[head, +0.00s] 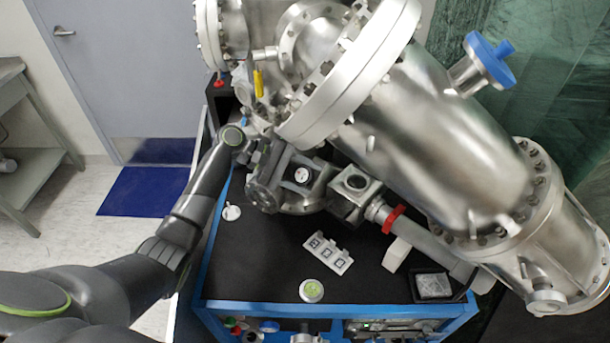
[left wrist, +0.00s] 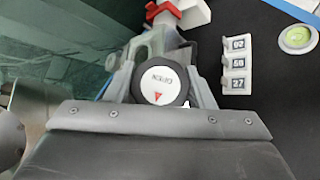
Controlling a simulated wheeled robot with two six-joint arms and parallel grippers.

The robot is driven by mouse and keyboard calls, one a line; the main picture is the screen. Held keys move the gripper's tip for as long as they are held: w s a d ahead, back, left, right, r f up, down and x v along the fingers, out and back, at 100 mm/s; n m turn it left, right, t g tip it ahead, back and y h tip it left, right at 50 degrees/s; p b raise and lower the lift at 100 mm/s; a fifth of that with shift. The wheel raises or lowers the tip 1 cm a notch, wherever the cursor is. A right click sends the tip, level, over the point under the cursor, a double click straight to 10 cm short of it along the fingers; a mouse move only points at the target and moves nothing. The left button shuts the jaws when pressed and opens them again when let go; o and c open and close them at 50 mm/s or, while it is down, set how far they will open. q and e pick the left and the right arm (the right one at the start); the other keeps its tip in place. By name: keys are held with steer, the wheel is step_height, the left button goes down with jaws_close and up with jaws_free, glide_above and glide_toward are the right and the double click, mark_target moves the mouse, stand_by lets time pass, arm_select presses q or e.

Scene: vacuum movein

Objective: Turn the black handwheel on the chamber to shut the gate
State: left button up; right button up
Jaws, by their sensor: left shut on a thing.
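The black handwheel (left wrist: 160,86) shows in the left wrist view, with a white round face that carries small lettering and a red arrow. My left gripper (left wrist: 157,92) has its fingers on both sides of the wheel and is shut on it. In the head view my left gripper (head: 263,162) is at the metal valve parts under the chamber (head: 420,110), and I cannot clearly make out the wheel there. The steel chamber lies slanted above the black-topped bench. My right gripper is not in view.
On the black bench top (head: 265,265) are a white block with labels (head: 327,253), a green round level (head: 311,290) and a grey pad (head: 433,286). A red clamp (head: 393,218) sits on the pipe. The chamber's large flange (head: 350,75) overhangs close to my left gripper.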

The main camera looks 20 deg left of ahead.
arm_select(q)
steer(key=o, duration=1)
steer(key=shift+c, duration=0.2)
